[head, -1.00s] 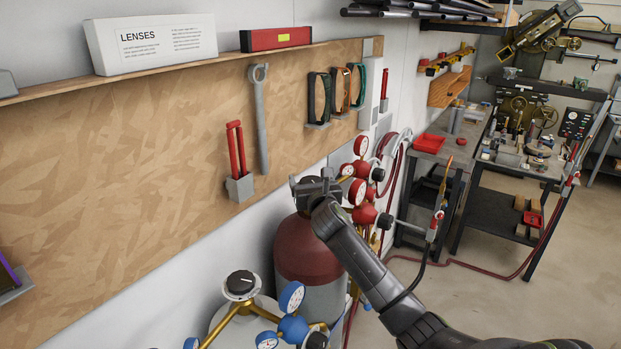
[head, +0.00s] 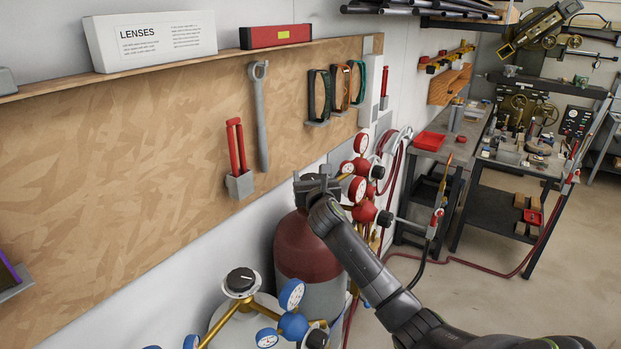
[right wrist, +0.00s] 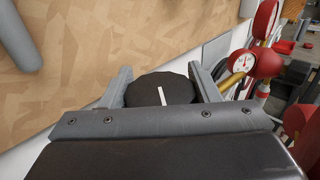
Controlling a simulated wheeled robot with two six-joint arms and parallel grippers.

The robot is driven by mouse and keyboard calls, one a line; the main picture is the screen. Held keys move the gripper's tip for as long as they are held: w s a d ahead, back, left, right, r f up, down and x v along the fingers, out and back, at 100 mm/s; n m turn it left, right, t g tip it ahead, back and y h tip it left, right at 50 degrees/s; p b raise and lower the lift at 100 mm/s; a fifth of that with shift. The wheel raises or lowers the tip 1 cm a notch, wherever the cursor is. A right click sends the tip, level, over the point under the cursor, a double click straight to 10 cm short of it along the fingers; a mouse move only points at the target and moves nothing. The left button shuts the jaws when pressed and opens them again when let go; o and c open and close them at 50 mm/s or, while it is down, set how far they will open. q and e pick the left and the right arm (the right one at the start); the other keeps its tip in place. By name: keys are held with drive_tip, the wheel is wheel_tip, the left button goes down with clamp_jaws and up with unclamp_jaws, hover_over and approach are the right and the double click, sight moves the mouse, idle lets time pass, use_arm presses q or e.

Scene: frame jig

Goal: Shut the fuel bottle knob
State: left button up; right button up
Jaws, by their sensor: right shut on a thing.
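The fuel bottle (head: 305,252) is dark red on top and grey below, and stands by the wall. Its black knob (right wrist: 162,90) with a white line shows in the right wrist view, between the two fingers. In the head view my gripper and wrist hide most of that knob. My right gripper (head: 316,184) is over the bottle's top, and it is shut on the knob; it also shows in the right wrist view (right wrist: 162,85). The white line points up and slightly left there. My left gripper is not in view.
Red regulators with gauges (head: 358,188) stand close right of my right gripper. A second bottle with a black knob (head: 241,281) and blue gauges (head: 291,294) stands at front left. A wooden tool board (head: 150,150) is behind. Open floor lies to the right.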

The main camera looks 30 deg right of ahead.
drive_tip(key=shift+m+h, duration=0.3)
drive_tip(key=m+g+h, duration=0.1)
drive_tip(key=m+g+h+b, duration=0.1)
drive_tip(key=h, duration=0.1)
drive_tip(key=shift+d+f+m+h, duration=0.1)
drive_tip(key=shift+m+h, duration=0.2)
drive_tip(key=shift+s+d+m+g+h+b, duration=0.15)
drive_tip(key=shift+m+g+h+b, duration=0.15)
drive_tip(key=shift+m+g+h, duration=0.8)
drive_tip(key=shift+s+d+m+g+h+b, duration=0.1)
drive_tip(key=shift+m+g+h+b, duration=0.15)
drive_tip(key=shift+m+g+h, duration=0.85)
drive_tip(key=shift+g, duration=0.5)
drive_tip(key=o, duration=1)
drive_tip(key=shift+s+a, duration=0.1)
drive_tip(key=shift+a, duration=0.05)
